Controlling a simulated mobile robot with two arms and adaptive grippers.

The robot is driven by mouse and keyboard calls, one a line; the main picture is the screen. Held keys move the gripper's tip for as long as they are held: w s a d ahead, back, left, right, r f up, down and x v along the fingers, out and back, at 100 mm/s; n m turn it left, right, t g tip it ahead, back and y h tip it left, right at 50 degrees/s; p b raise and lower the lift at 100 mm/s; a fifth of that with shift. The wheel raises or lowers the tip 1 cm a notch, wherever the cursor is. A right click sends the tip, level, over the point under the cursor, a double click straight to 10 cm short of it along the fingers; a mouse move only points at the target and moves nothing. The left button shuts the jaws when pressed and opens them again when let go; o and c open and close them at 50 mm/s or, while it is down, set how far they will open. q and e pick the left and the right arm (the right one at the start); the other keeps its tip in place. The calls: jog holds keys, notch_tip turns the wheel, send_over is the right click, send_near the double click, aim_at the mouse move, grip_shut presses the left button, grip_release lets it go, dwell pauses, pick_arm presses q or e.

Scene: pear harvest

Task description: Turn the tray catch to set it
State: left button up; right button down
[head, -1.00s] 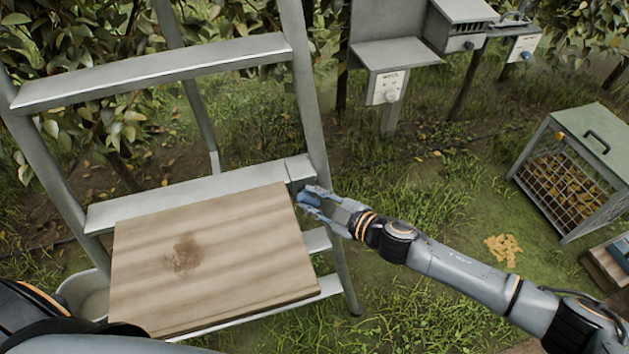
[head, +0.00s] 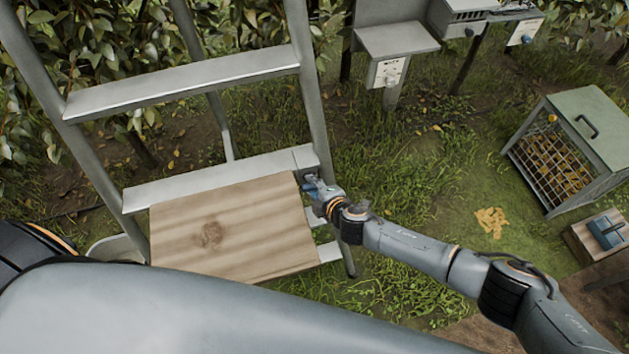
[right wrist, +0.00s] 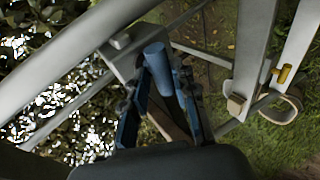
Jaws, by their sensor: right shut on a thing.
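The wooden tray board (head: 235,235) lies on the ladder's step, with a dark stain on it. The tray catch is a blue cylindrical knob (right wrist: 156,56) at a grey metal bracket on the ladder rail; it also shows small at the tray's upper right corner in the head view (head: 309,187). My right gripper (head: 318,187) is at this corner. In the right wrist view its two blue fingers (right wrist: 162,75) stand on either side of the knob and are shut on it. The knob's exact turn angle cannot be read. My left gripper is out of view.
The grey ladder (head: 190,80) stands ahead, with foliage behind it. A grey post box (head: 390,72) stands at the back. A green-lidded wire crate (head: 583,135) and a small wooden box (head: 600,238) are on the right. Grass between them is mostly open.

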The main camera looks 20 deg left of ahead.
dwell(0.5)
jog(key=c, duration=1)
grip_release()
jog(key=shift+w, duration=0.1)
jog(key=shift+c, duration=0.2)
jog(key=v, duration=1.2)
jog(key=shift+a, duration=0.15)
